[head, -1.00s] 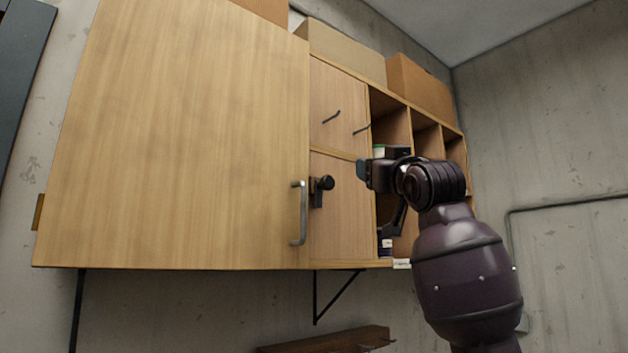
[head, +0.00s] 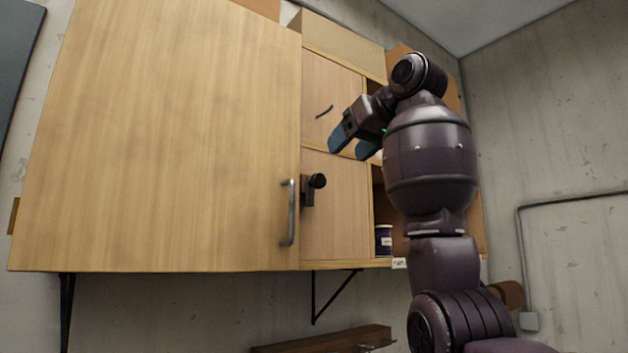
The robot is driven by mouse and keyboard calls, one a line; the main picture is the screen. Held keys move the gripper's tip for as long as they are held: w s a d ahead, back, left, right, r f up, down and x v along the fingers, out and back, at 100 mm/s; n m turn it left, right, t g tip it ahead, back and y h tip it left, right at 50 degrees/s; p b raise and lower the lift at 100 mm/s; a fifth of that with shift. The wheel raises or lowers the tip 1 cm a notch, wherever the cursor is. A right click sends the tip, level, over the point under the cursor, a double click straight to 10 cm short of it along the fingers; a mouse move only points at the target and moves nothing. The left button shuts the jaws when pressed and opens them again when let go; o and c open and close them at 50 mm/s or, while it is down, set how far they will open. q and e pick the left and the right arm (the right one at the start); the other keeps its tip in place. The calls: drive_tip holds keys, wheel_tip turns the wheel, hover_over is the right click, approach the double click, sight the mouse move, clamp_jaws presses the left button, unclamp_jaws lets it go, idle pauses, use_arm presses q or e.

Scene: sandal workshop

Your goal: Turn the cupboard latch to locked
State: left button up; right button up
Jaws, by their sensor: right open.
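The cupboard door (head: 165,140) is a large light-wood panel with a grey bar handle (head: 287,213) at its right edge. It looks shut. The dark latch (head: 308,190), with a round black knob, sits just right of the handle on the cupboard's front. I cannot tell its exact setting. My right gripper (head: 351,149) is open and empty, with blue fingertips pointing down and left. It is above and to the right of the latch, apart from it. My left gripper is not in view.
Right of the latch are open shelf compartments, partly hidden by my right arm, with a dark labelled tin (head: 383,240) in one. Boxes (head: 340,42) stand on top. A dark hook (head: 324,111) is on the upper panel. A wooden rail (head: 325,341) is below.

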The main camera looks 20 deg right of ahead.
sight(321, 178)
drive_tip(key=p+x, duration=0.2)
drive_tip(key=x, duration=0.7)
drive_tip(key=shift+w+a+f+p, duration=0.15)
drive_tip(key=shift+w+f+p, duration=0.1)
drive_tip(key=shift+p, duration=0.15)
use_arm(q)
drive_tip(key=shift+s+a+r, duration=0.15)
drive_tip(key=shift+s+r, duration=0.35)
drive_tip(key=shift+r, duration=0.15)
use_arm(e)
drive_tip(key=shift+w+a+f, duration=0.2)
drive_tip(key=shift+w+f, duration=0.05)
drive_tip(key=shift+w, duration=0.25)
drive_tip(key=shift+c, duration=0.2)
drive_tip(key=c, duration=0.9)
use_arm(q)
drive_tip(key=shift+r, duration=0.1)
